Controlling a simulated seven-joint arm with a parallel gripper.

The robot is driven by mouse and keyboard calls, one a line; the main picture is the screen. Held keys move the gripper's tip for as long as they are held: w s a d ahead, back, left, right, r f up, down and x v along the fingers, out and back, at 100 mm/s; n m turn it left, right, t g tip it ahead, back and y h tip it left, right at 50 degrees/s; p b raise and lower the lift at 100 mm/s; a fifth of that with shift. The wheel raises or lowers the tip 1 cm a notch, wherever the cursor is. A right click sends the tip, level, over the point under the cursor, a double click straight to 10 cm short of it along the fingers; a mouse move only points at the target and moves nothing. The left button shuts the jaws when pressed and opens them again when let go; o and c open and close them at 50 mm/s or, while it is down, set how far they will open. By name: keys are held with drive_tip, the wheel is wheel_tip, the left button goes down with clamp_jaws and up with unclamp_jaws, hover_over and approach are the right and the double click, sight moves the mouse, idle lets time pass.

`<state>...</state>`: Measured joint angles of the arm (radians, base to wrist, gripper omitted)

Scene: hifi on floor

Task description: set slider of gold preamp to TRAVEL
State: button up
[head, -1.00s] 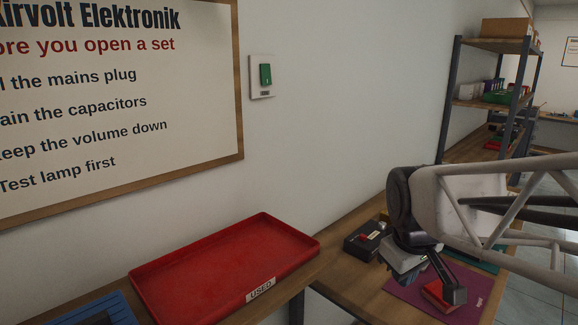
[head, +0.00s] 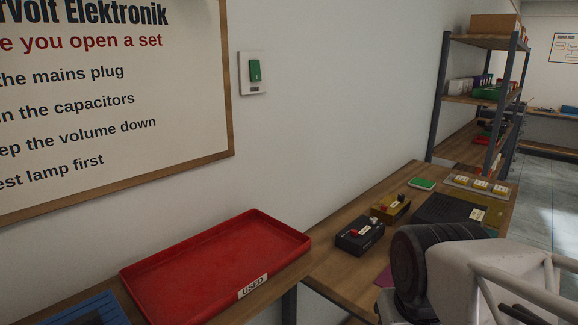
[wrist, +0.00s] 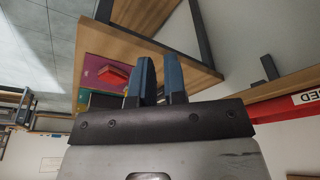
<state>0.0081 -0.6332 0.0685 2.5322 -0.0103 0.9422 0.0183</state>
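The gold preamp (head: 391,208) is a small gold box on the wooden bench in the head view, with a red part and a dark part on top. Its slider setting and lettering are too small to read. A dark box (head: 360,236) with a red knob and a pale label sits just in front of it, to the left. My gripper (wrist: 160,65) shows in the wrist view with two blue fingers, a narrow gap between them and nothing held. My arm hides the gripper in the head view. The gripper is clear of the gold preamp.
A red tray (head: 215,268) labelled USED stands at front left. A larger dark box (head: 445,210), a green item (head: 422,184) and a strip with yellow parts (head: 480,185) lie further back. The wrist view shows a red block (wrist: 113,77) on a purple mat (wrist: 92,67).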

drive_tip(key=o, duration=0.5)
drive_tip(key=shift+w+r, duration=0.25)
drive_tip(key=shift+w, duration=0.1)
drive_tip(key=shift+o, duration=0.7)
drive_tip(key=w+d+r+m, duration=0.1)
drive_tip(key=w+r, duration=0.1)
drive_tip(key=w, duration=0.5)
drive_tip(key=w+d+r+m, duration=0.1)
drive_tip(key=w+r, duration=0.2)
drive_tip(key=w, duration=0.5)
drive_tip(key=shift+d+r+g, duration=0.25)
drive_tip(key=shift+g, duration=0.05)
drive_tip(key=m+g, duration=0.2)
drive_tip(key=m, duration=0.5)
hover_over(384, 206)
drive_tip(key=f, duration=0.6)
drive_tip(key=s+f, duration=0.1)
drive_tip(key=f, duration=0.2)
drive_tip(key=shift+a+f, duration=0.15)
drive_tip(key=shift+f, duration=0.25)
drive_tip(key=shift+w+d+f, duration=0.2)
drive_tip(key=shift+w+f, duration=0.05)
drive_tip(key=shift+w, duration=0.2)
drive_tip(key=shift+f, duration=3.9)
